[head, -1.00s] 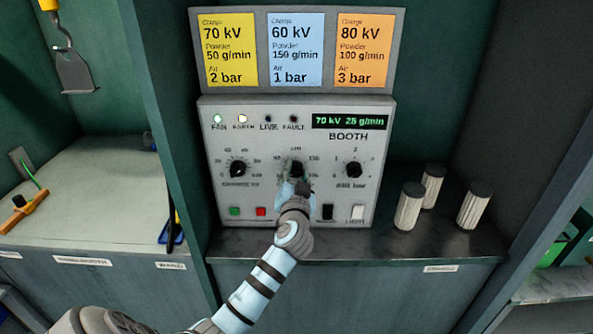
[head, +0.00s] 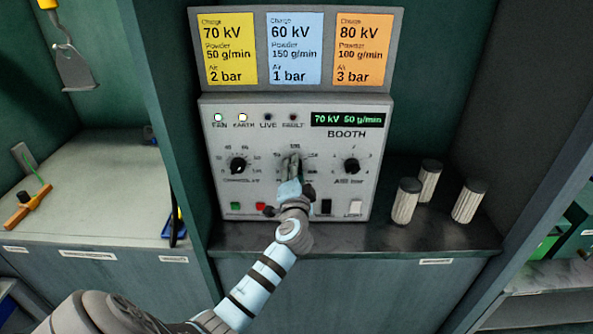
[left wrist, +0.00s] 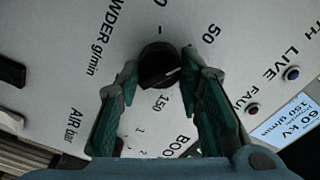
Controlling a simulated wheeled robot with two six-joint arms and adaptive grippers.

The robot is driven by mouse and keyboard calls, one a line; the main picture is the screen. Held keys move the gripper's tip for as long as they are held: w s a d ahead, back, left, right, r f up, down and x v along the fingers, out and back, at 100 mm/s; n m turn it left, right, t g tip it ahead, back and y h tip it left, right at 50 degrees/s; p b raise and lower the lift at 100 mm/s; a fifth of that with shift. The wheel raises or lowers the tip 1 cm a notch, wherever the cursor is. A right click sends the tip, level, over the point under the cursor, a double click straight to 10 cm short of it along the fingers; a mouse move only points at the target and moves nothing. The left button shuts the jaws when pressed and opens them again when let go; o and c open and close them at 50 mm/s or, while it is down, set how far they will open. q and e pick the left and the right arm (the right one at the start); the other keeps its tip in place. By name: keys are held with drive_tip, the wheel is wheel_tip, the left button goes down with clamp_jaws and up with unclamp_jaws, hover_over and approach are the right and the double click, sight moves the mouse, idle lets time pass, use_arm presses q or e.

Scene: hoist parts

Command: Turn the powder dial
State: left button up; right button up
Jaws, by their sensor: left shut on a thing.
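The booth panel (head: 215,185) stands upright with three black dials in a row. The middle one, the powder dial, is mostly hidden behind my gripper in the head view. In the left wrist view the black powder dial (left wrist: 158,65) sits between the two fingers. My left gripper (head: 291,166) is shut on this dial. It also shows in the left wrist view (left wrist: 160,78). The display (head: 347,120) reads 70 kV 50 g/min. My right gripper is not in view.
Yellow, blue and orange cards (head: 296,48) above the panel list settings; the yellow one says 70 kV, 50 g/min, 2 bar. Left dial (head: 238,166) and air dial (head: 352,166) flank my gripper. Buttons sit below. Three ribbed cylinders (head: 405,203) stand at right.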

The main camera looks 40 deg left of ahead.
use_arm(q)
drive_tip(key=shift+r, duration=0.2)
drive_tip(key=o, duration=0.9)
drive_tip(key=shift+o, duration=1.3)
drive_tip(key=shift+w+f, duration=0.1)
drive_tip(key=shift+f, duration=0.05)
drive_tip(key=v, duration=1.2)
drive_tip(key=shift+d, duration=0.1)
